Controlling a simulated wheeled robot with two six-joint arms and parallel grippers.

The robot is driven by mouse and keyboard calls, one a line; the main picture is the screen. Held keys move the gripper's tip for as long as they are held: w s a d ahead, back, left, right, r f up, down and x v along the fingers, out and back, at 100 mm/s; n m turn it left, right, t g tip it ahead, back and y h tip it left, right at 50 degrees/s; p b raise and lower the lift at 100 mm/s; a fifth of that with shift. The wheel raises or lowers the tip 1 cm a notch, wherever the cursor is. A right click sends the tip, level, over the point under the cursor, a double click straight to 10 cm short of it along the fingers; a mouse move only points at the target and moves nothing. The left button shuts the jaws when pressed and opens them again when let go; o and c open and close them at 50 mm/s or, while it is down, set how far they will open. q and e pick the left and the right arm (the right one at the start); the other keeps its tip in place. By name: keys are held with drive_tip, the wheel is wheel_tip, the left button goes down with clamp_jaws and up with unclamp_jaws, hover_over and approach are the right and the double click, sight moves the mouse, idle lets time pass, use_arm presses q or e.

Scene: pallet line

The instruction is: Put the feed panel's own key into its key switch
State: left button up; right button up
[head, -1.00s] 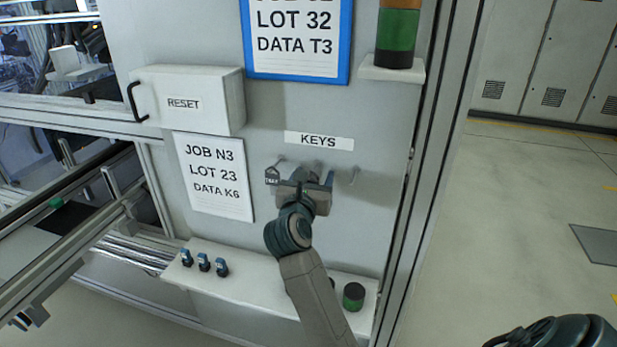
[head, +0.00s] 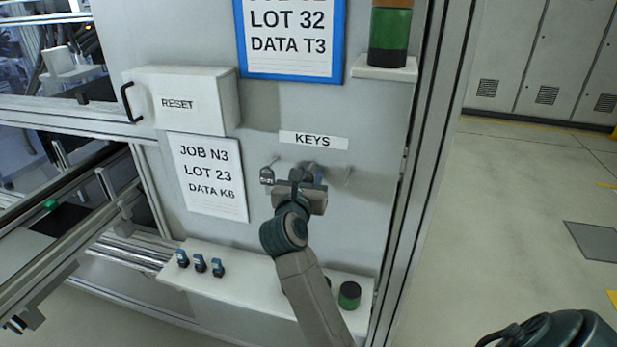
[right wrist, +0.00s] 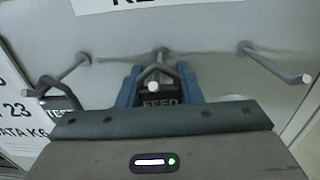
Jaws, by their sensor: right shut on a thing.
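The FEED key's dark tag (right wrist: 158,98) hangs at the middle hook under the KEYS label (head: 313,140). My right gripper (right wrist: 158,88) is shut on it, with a blue finger on each side of the tag. In the head view my right gripper (head: 303,188) is at the hooks and hides most of this key. Another dark tag, seemingly marked TEST (right wrist: 60,106), hangs on the left hook. The right hook (right wrist: 275,64) is empty. I cannot make out the feed panel's key switch. My left gripper is not in view.
A white RESET box (head: 185,98) with a black handle juts out at the left. A stack light (head: 389,38) stands at the upper right.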

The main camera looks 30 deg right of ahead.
sight(305, 179)
drive_tip(key=shift+r+p, duration=0.45)
drive_tip(key=shift+r, duration=0.1)
drive_tip(key=shift+a, duration=0.1)
drive_tip(key=shift+s+a+f, duration=0.1)
drive_tip(key=shift+s, duration=0.05)
drive_tip(key=v, duration=0.6)
drive_tip(key=shift+s+a, duration=0.15)
drive_tip(key=shift+a, duration=0.1)
idle(0.4)
